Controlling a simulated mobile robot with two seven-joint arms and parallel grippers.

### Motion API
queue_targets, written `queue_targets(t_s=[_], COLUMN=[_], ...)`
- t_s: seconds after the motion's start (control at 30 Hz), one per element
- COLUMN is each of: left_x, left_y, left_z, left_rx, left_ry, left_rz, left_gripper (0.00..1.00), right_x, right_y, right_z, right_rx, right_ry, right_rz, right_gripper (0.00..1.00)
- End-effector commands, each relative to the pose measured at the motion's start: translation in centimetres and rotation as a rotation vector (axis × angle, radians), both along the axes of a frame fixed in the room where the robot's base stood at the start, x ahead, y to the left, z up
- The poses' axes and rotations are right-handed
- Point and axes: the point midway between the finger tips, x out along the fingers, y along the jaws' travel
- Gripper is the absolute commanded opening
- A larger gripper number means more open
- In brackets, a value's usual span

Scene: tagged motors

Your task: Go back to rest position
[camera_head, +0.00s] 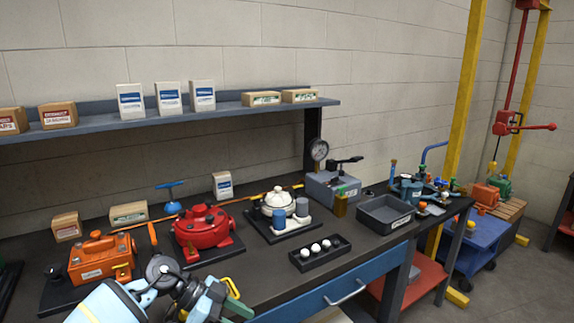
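An orange motor (100,258) stands on a dark plate at the left of the workbench. A red round motor (204,228) stands to its right, on its own dark plate. A white-topped unit (280,204) with two blue-grey cylinders stands further right. My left arm comes in from the bottom left, in front of the orange and red motors. Its gripper (228,300) is near the bench's front edge, with yellow and green parts at its end. The fingers are too unclear to tell open from shut, or whether anything is held. My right gripper is out of view.
A black holder with several balls (320,252) and a grey tray (386,214) lie on the bench (260,268). A gauge device (330,183) stands behind. A shelf (150,118) with boxes spans the wall. A blue cart (478,240) stands at right.

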Motion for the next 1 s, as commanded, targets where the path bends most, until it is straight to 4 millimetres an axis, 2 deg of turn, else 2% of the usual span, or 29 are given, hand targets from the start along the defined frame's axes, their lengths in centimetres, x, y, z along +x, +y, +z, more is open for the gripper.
queue_targets(t_s=[0.03, 0.1, 0.2, 0.3, 0.43, 0.57, 0.77, 0.87, 1.0], left_x=[-1.3, -2.5, -3.9, -4.9, -5.7, -6.5, -9.0, -11.4, -16.3], left_y=[-1.9, -3.9, -5.8, -6.6, -6.2, -4.3, 0.2, 2.8, 6.3], left_z=[-0.7, -0.8, -0.7, -0.8, -1.4, -3.2, -8.3, -11.8, -16.9], left_rx=[-0.110, -0.255, -0.440, -0.588, -0.712, -0.746, -0.620, -0.489, -0.255], left_ry=[-0.027, -0.084, -0.162, -0.237, -0.320, -0.379, -0.399, -0.372, -0.293], left_rz=[-0.011, 0.000, 0.060, 0.169, 0.368, 0.605, 0.970, 1.123, 1.276], left_gripper=[0.47, 0.47, 0.47, 0.47, 0.47, 0.47, 0.47, 0.47, 0.47], right_x=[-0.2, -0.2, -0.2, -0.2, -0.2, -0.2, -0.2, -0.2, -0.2], right_y=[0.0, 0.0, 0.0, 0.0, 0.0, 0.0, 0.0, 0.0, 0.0], right_z=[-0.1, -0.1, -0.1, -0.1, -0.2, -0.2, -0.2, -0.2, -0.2], right_rx=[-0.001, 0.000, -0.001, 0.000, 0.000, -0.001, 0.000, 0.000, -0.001], right_ry=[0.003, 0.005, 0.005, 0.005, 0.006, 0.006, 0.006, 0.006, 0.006], right_rz=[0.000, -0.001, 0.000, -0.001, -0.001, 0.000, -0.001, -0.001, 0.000], right_gripper=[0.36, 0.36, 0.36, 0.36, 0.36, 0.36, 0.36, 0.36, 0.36])
